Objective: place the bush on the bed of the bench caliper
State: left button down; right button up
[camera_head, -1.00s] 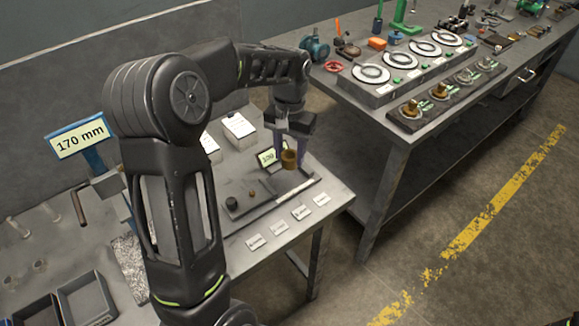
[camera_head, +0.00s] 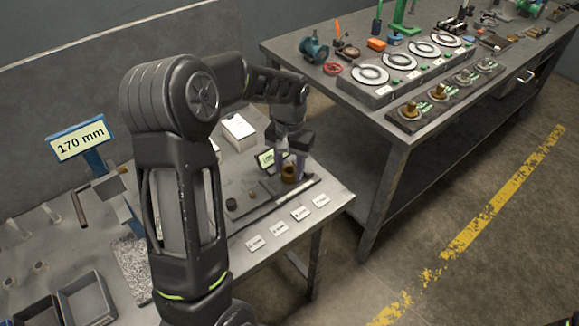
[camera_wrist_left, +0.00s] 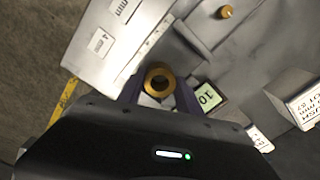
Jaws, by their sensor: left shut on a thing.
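The bush (camera_head: 289,174) is a brass-coloured ring held upright between the purple fingers of my left gripper (camera_head: 289,167). In the left wrist view the bush (camera_wrist_left: 149,82) shows its open bore between the fingertips (camera_wrist_left: 160,88). The bench caliper (camera_head: 282,200) is a long grey bar with a flat bed on the near table, with a small green display (camera_head: 266,159) beside the gripper. The bush is low over the far right part of the bed; I cannot tell if it touches. My right gripper is not in view.
A dark cylinder (camera_head: 231,204) and a small brass knob (camera_head: 252,195) are on the caliper's left part. Several white label cards (camera_head: 300,213) lie in front. A blue 170 mm sign (camera_head: 82,142) stands at left. A second bench (camera_head: 400,125) with dial plates is behind right.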

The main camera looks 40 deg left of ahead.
aim_at(290, 170)
pick_arm(q)
jog(key=c, duration=0.8)
grip_release()
jog(key=shift+f, duration=0.1)
notch_tip(290, 170, up, 12)
jog(key=shift+r, duration=0.15)
